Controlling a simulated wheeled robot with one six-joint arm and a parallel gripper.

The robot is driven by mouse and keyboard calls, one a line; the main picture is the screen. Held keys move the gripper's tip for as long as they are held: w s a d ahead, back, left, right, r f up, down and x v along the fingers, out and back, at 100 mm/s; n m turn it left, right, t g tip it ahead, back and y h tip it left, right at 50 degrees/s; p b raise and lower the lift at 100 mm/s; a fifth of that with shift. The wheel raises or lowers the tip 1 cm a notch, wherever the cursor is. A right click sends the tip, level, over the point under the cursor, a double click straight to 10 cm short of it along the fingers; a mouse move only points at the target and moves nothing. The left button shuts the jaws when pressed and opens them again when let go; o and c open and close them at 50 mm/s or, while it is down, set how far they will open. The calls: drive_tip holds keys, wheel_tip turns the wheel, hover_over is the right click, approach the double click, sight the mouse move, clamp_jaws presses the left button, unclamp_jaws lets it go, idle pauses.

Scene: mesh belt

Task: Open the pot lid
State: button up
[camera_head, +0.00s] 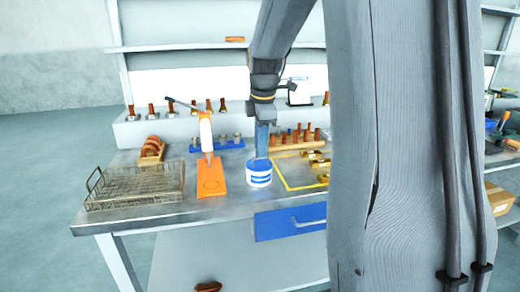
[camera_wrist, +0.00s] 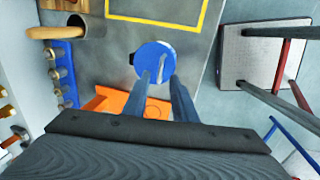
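A small white pot with blue bands (camera_head: 259,176) stands on the workbench beside an orange board (camera_head: 211,182). From above, its round blue lid (camera_wrist: 152,54) shows in the wrist view, with a thin raised handle (camera_wrist: 161,68) on it. The lid is on the pot. My gripper (camera_head: 261,154) points down right over the pot. In the wrist view my two fingers (camera_wrist: 158,79) are apart, with their tips over the lid on either side of the handle.
A wire basket (camera_head: 135,187) stands at the bench's left end. An orange-and-white upright tool (camera_head: 206,133) stands close left of the pot. Behind are a blue rack (camera_head: 216,145) and a wooden peg block (camera_head: 294,145). A yellow outline (camera_head: 288,186) lies right of the pot.

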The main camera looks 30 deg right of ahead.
drive_tip(key=shift+w+f, duration=0.25)
drive_tip(key=shift+f, duration=0.9)
clamp_jaws()
idle(0.6)
